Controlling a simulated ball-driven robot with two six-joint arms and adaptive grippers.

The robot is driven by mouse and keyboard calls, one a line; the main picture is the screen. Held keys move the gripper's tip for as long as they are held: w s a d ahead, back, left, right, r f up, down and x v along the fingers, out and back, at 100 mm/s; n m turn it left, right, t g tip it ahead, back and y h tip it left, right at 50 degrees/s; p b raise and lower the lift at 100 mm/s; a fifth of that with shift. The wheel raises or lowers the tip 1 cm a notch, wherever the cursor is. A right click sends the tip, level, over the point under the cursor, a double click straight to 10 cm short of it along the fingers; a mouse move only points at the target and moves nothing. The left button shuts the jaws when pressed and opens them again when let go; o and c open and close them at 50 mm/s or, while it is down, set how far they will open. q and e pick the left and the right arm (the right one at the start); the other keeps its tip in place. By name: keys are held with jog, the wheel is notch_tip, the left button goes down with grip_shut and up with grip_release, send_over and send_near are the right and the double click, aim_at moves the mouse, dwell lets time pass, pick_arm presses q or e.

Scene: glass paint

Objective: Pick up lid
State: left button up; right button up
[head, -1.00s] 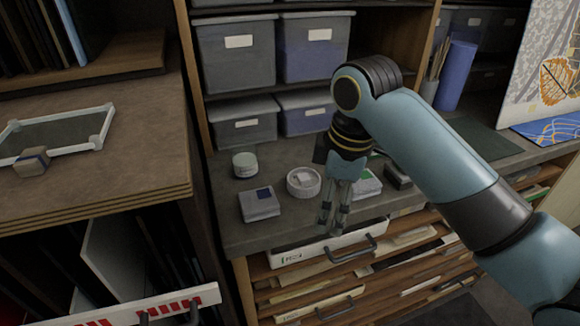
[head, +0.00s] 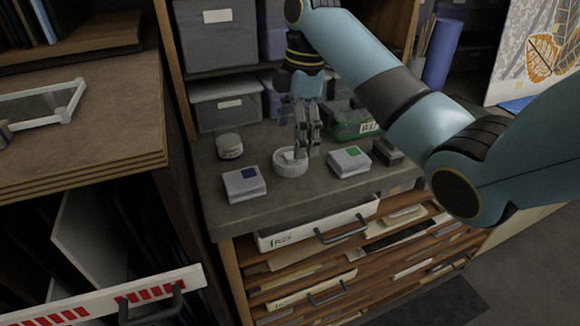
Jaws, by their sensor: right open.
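A round whitish piece (head: 291,168) with a pale raised part in its middle stands on the grey counter; it may be the lid, but I cannot tell for sure. A small jar with a pale top (head: 229,146) stands to its left. My right gripper (head: 308,150) points down with its fingers just behind and right of the round piece's raised part. It is open and appears empty. Whether a finger touches the piece is hard to tell. My left gripper is not in view.
A box with a blue square (head: 244,184) and one with a green square (head: 349,161) flank the round piece. A green-and-white box (head: 351,122) and a dark block (head: 388,151) stand behind right. Grey bins (head: 226,102) fill the shelf behind. A drawer (head: 318,227) is partly open below the counter.

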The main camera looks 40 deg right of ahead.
aim_at(291, 155)
jog(key=shift+s+a+f, duration=0.1)
jog(key=shift+f, duration=0.4)
jog(key=f, duration=0.1)
jog(key=f+p, duration=0.1)
jog(key=f, duration=0.1)
jog(key=shift+a+f, duration=0.25)
jog(key=shift+a, duration=0.05)
jog(key=shift+f, duration=0.35)
jog(key=shift+c, duration=0.4)
jog(key=c, duration=1)
jog(key=shift+r, duration=0.2)
